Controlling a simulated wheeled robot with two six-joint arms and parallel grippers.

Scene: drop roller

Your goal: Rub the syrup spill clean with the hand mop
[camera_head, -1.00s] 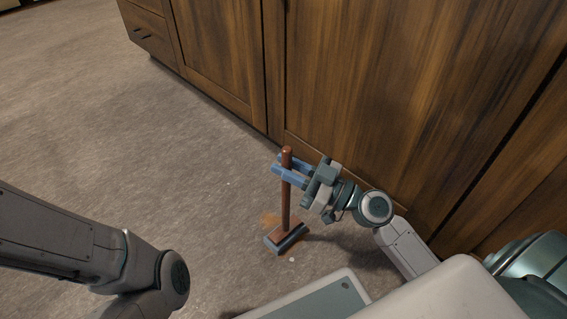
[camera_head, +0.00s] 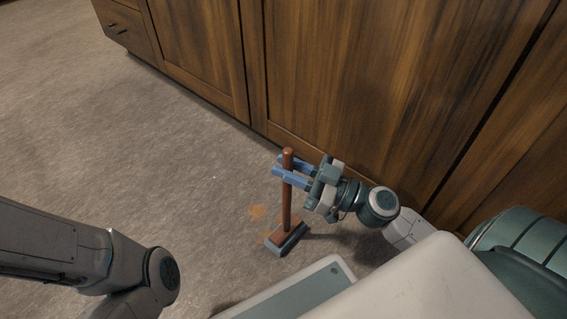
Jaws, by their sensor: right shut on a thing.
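The hand mop has a reddish-brown upright handle (camera_head: 287,195) and a grey-edged head (camera_head: 286,239) at floor level. My right gripper (camera_head: 283,172) is shut on the upper part of the handle, with its blue fingers at either side. The syrup spill (camera_head: 258,212) shows as orange-brown patches on the floor, just left of and behind the mop head. The head and handle hide part of that area, and I cannot tell whether the head covers any syrup. My left arm enters at the left, but its gripper is out of the picture.
Wooden cabinets (camera_head: 340,90) stand along the back and right, close behind my right gripper. The grey floor (camera_head: 130,150) is open to the left of the mop. My own pale body parts fill the lower right.

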